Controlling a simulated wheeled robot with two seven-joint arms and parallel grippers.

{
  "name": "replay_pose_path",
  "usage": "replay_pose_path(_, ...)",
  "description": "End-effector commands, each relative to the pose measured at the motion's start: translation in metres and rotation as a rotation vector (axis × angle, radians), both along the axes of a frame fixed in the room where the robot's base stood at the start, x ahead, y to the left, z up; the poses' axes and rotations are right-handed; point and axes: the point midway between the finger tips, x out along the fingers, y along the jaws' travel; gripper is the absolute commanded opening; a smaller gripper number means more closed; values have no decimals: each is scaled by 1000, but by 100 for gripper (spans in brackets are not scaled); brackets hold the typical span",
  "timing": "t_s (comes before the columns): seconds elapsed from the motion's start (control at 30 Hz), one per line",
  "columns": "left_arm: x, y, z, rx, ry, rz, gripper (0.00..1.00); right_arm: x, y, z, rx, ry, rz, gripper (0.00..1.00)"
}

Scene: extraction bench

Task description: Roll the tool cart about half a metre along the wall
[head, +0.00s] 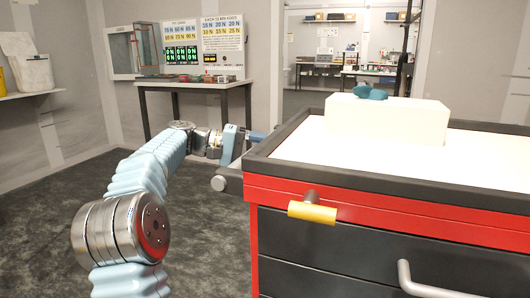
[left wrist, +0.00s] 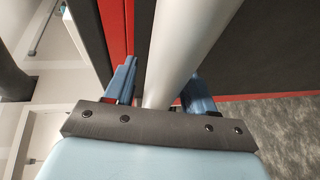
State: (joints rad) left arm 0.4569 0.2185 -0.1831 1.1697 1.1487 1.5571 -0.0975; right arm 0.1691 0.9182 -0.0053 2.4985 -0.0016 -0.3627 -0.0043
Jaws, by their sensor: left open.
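The tool cart (head: 390,186) is red with dark drawer fronts and a dark rim around a white top, filling the right of the head view. A grey bar handle shows its round end (head: 218,183) at the cart's left side. My left gripper (head: 256,138) is at that side, partly hidden by the cart's rim. In the left wrist view the light grey bar (left wrist: 190,40) runs between the two blue fingers of my left gripper (left wrist: 160,86), which are open around it. Whether a finger touches it I cannot tell. My right gripper is not in view.
A white box (head: 388,121) with a teal object (head: 370,92) on it sits on the cart. A yellow grip (head: 312,212) sticks out of the cart's front. A bench (head: 195,87) stands against the back wall. Dark carpet (head: 205,235) left of the cart is clear.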

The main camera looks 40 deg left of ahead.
Motion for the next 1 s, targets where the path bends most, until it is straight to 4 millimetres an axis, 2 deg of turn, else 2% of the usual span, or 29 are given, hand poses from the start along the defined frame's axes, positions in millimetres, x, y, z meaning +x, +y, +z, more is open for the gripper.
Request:
replay_pose_path(0.13, -2, 4, 1, 0, 0, 2, 55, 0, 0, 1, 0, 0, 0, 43)
replay_pose_path(0.27, -13, 18, 5, 2, 0, 5, 55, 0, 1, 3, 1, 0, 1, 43)
replay_pose_path(0.5, -49, 65, 16, 1, 2, 6, 55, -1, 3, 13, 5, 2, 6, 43)
replay_pose_path(0.7, -72, 95, 23, 0, 2, 3, 55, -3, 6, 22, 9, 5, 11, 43)
replay_pose_path(1.0, -83, 108, 25, 0, 0, 0, 55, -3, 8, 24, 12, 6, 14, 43)
